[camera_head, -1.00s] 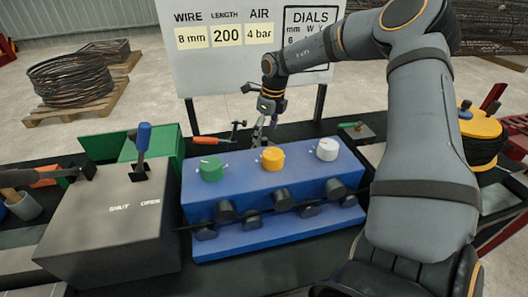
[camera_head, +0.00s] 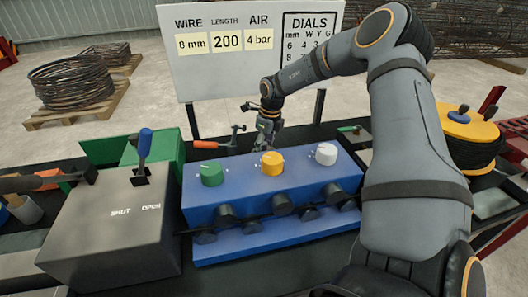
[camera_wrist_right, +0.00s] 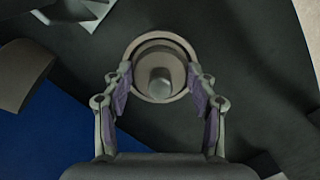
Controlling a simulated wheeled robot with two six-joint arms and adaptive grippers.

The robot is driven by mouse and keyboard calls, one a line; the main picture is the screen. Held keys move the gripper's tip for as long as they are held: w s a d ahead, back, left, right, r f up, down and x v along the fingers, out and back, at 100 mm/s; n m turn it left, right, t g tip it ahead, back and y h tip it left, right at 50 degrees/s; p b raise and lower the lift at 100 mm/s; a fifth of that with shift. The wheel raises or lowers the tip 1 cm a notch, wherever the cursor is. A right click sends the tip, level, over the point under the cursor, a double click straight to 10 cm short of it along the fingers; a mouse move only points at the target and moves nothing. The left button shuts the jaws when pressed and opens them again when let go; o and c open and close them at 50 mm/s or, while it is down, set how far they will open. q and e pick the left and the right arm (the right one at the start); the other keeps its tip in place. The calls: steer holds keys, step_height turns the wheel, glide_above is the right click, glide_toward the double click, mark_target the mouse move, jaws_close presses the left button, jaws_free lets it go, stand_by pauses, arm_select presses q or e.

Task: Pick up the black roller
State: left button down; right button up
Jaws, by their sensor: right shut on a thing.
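My right gripper (camera_head: 265,142) is behind the blue machine (camera_head: 228,253), low and pointing down. In the right wrist view its two fingers (camera_wrist_right: 159,88) stand on either side of a round, dark stepped piece with a paler rim, the black roller (camera_wrist_right: 160,52), seen end on. The gripper is shut on it. In the head view the held roller cannot be made out behind the machine and fingers. Several other black rollers (camera_head: 280,204) sit along the machine's front. My left gripper is not in view.
The machine's top has a green dial (camera_head: 211,174), a yellow dial (camera_head: 271,164) and a white dial (camera_head: 326,154). A grey box with a blue-handled lever (camera_head: 144,145) stands left. A clamp with an orange handle (camera_head: 208,144) is near the gripper. A sign board (camera_head: 200,75) stands behind.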

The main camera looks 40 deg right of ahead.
steer(key=c, duration=0.4)
steer(key=shift+o, duration=0.2)
steer(key=shift+r, duration=0.3)
step_height(320, 180, up, 3)
steer(key=shift+w+r, duration=0.15)
steer(key=shift+r, duration=0.05)
step_height(320, 180, up, 6)
steer(key=p, duration=0.3)
steer(key=shift+f+p, duration=0.15)
steer(key=shift+p, duration=0.15)
steer(key=shift+r+p, duration=0.2)
steer(key=shift+p, duration=0.1)
